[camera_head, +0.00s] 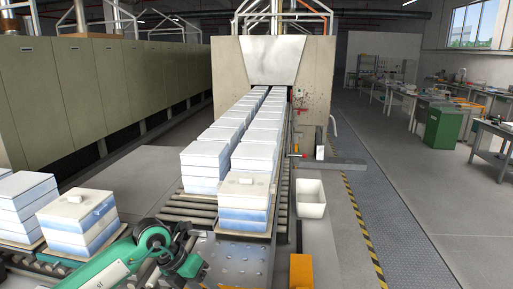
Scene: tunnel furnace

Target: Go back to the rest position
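No gripper fingers can be made out in the head view. A green and black jointed mechanism (153,240) stands at the bottom left, over the front of the roller conveyor; I cannot tell whether it belongs to me. White and blue stacked boxes (243,218) sit at the front of the conveyor, with a small block on top. More stacks run back in two rows to the furnace mouth. Another stack (79,222) with a small block on top stands at the left, beside further boxes (22,205).
The tunnel furnace (320,80) stands at the back. A white bin (310,198) sits right of the conveyor, and an orange block (301,270) is at the bottom edge. Workbenches (495,140) and a green cabinet (444,127) are at right. The grey walkway (405,220) is clear.

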